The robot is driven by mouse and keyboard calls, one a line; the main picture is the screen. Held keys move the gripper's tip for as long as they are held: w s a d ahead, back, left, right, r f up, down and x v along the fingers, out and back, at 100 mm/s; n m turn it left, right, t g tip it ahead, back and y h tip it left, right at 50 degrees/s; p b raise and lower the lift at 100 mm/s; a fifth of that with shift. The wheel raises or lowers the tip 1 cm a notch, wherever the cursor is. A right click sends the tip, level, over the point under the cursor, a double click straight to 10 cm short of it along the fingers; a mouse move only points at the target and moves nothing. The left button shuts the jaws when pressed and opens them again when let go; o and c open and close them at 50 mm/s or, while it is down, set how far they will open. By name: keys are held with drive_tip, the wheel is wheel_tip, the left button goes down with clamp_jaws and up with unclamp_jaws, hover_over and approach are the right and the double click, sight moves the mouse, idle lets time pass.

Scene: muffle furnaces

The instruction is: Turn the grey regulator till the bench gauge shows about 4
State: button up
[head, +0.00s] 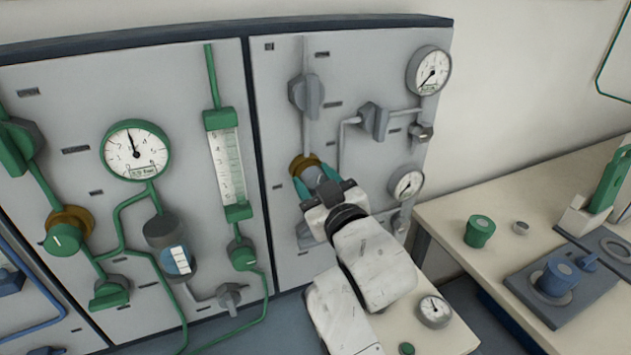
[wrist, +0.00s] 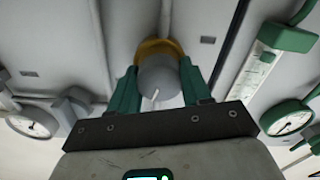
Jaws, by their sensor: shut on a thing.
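The grey regulator (head: 315,176) sticks out of the grey panel on a brass collar (head: 303,163). In the wrist view the regulator (wrist: 159,76) is a round grey knob with a white pointer line directed down and slightly left. My gripper (head: 313,174) has its green fingers on both sides of the knob, shut on it; the wrist view shows the fingers (wrist: 158,72) too. A round white dial (head: 434,311), which looks like the bench gauge, sits on the bench at lower right. Its dark needle shows, but its numbers are too small to read.
The panel carries other dials, such as an upper right gauge (head: 429,71) and a green-rimmed gauge (head: 136,150). Valve handles and pipes surround my gripper. A table (head: 458,212) at right holds a green jar (head: 479,231) and a blue vessel (head: 558,276).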

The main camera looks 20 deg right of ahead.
drive_tip(key=c, duration=0.4)
drive_tip(key=shift+m, duration=2)
drive_tip(key=shift+c, duration=0.2)
drive_tip(key=o, duration=1.1)
drive_tip(key=shift+c, duration=0.2)
drive_tip(key=s+b, duration=0.1)
drive_tip(key=s, duration=0.9)
drive_tip(key=shift+s+b, duration=0.4)
